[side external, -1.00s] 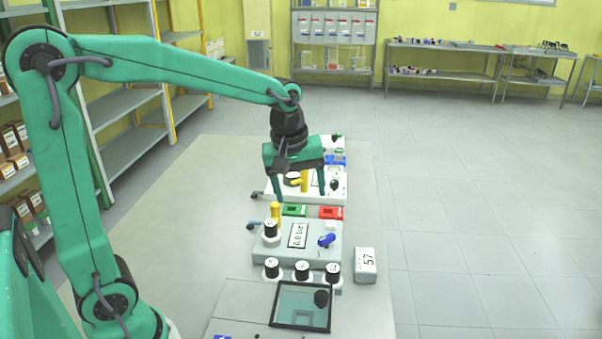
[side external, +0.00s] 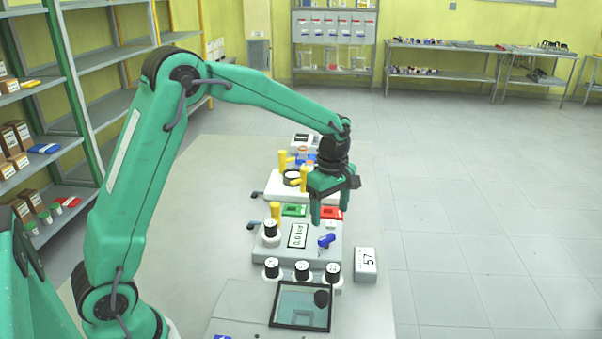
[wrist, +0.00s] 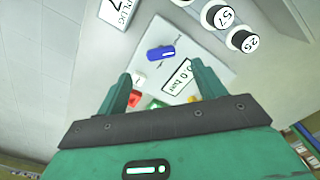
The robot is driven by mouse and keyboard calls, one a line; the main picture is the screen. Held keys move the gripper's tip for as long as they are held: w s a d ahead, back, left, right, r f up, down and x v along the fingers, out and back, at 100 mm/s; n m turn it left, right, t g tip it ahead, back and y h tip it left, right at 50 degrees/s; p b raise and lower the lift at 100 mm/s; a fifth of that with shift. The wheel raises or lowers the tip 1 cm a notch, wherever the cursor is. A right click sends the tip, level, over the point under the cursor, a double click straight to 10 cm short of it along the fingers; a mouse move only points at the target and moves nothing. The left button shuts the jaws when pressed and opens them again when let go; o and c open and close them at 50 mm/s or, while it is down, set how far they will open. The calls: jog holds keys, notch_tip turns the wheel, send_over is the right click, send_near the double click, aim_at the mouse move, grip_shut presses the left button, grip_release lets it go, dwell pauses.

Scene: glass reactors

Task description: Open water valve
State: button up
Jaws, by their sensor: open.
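A blue valve-like handle (side external: 326,240) sits on the right part of the grey unit's top. It also shows in the wrist view (wrist: 160,53), just beyond the fingertips and roughly centred between them. No label naming the water valve is readable. My gripper (side external: 328,219) is open and empty, pointing down above and just behind the blue handle. In the wrist view both fingers (wrist: 160,74) stand apart with nothing between them. The grey unit (side external: 275,252) carries a display (side external: 298,235) that reads about 0.0 bar.
Green (side external: 294,210) and red (side external: 331,212) blocks lie behind. A dark-framed panel (side external: 301,305) lies in front.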

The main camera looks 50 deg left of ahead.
aim_at(328, 238)
jog(key=shift+f, duration=0.15)
jog(key=shift+f, duration=3.75)
jog(key=c, duration=1)
